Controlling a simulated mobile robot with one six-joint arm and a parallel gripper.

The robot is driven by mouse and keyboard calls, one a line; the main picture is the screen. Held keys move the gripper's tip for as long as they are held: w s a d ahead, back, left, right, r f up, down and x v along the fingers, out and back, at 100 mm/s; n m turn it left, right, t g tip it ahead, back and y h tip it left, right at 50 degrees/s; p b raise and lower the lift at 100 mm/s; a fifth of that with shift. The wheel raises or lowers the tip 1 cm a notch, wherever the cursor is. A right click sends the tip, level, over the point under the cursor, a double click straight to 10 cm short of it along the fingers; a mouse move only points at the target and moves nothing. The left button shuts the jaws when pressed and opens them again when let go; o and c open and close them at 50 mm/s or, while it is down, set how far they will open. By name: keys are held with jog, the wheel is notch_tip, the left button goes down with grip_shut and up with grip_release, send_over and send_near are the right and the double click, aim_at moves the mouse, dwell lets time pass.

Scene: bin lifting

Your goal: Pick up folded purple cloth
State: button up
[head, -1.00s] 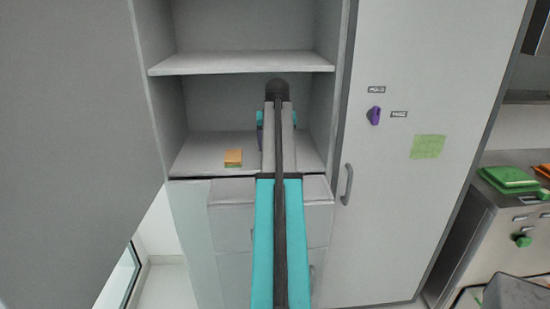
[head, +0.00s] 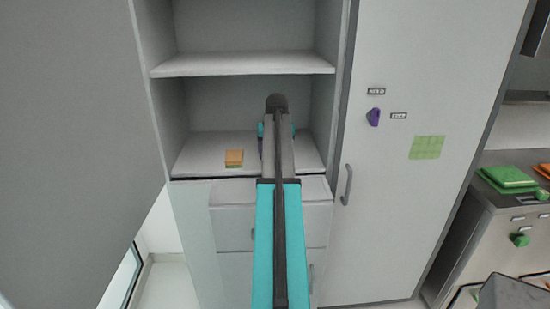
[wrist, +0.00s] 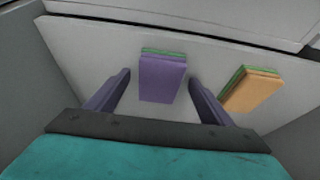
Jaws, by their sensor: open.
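The folded purple cloth (wrist: 161,78) lies on the shelf in the wrist view, a flat block with a green layer showing at its far edge. My gripper (wrist: 160,84) is open, with one purple finger to the left of the cloth and one to the right, and gaps on both sides. I cannot tell how far the fingertips are above the shelf.
A folded orange cloth (wrist: 253,91) with a green layer lies to the right in the wrist view, near the right finger; it also shows in the head view (head: 234,157). The cupboard's upper shelf (head: 240,64) is above. Side walls bound the compartment.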

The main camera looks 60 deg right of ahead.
dwell(0.3)
jog(key=c, duration=1.1)
jog(key=shift+r, duration=0.1)
jog(key=shift+d+r+b, duration=0.1)
jog(key=shift+r+b, duration=0.55)
jog(key=shift+r, duration=0.85)
jog(key=shift+s+r, duration=0.1)
jog(key=shift+r, duration=0.05)
jog(key=s+a+b, duration=0.1)
jog(key=s+a, duration=0.2)
jog(key=a, duration=0.1)
jog(key=s+a+r+b, duration=0.1)
jog(key=s+a, duration=0.3)
jog(key=s+a+b, duration=0.1)
jog(key=s+a, duration=0.2)
jog(key=shift+s+a+r, duration=0.25)
jog(key=shift+s+a, duration=0.15)
